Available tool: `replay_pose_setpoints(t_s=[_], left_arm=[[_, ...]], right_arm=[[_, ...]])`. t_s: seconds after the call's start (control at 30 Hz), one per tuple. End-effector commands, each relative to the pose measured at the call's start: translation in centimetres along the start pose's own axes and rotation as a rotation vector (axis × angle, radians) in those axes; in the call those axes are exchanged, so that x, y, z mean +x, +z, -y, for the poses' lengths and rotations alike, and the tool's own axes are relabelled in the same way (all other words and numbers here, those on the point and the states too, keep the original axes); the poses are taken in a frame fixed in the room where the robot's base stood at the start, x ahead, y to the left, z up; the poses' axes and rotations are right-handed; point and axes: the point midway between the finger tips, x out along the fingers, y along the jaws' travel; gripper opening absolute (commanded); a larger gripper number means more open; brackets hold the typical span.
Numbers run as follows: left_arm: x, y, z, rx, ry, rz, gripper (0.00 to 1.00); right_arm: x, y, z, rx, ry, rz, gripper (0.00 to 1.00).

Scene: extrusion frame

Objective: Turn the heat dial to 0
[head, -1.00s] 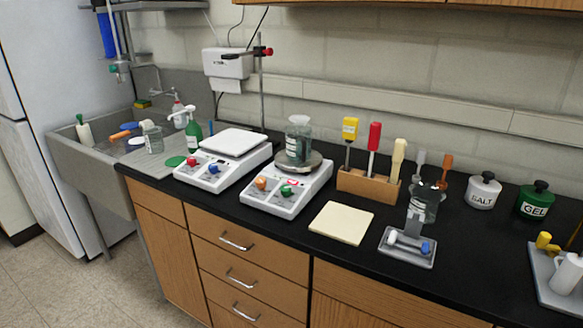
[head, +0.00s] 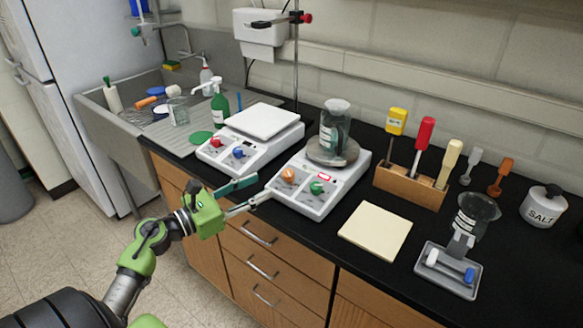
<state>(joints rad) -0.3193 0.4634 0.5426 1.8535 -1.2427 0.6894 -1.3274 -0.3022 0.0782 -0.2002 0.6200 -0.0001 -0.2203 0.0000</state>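A white hotplate stirrer (head: 320,195) with a round top stands on the black bench. Its front panel has an orange dial (head: 288,175), a green dial (head: 317,187) and a small red-lit display (head: 325,176). A glass bottle (head: 335,128) stands on the round top. The dial markings are too small to read, so I cannot tell which dial is heat. My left gripper (head: 262,187) is open and empty at the bench's front edge, left of the orange dial. Its fingers point toward the panel and appear apart from the dial. My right gripper is not in view.
A second white device (head: 245,140) with a square top, a red dial (head: 216,142) and a blue dial (head: 238,153) stands to the left. A wooden tool holder (head: 410,187), cream pad (head: 375,232) and grey tray (head: 447,270) lie to the right. A stand rod rises behind.

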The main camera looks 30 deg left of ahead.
Motion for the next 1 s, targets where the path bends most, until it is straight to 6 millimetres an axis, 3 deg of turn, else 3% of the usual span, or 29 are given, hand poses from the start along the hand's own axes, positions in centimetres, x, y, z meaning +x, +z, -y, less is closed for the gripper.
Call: replay_pose_setpoints(t_s=[0.2, 0.5, 0.93, 1.0], left_arm=[[4.9, 0.6, -0.1, -0.004, 0.001, 0.004, 0.38], [9.2, 0.2, -0.1, -0.006, 0.002, 0.002, 0.38], [10.1, 0.0, 0.0, -0.004, 0.001, 0.0, 0.38], [10.1, 0.0, 0.0, -0.004, 0.001, 0.0, 0.2]], right_arm=[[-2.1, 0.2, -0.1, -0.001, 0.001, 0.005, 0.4], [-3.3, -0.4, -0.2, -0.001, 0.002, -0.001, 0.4], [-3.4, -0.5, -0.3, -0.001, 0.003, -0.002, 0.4], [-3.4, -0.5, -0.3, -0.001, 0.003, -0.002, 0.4]])
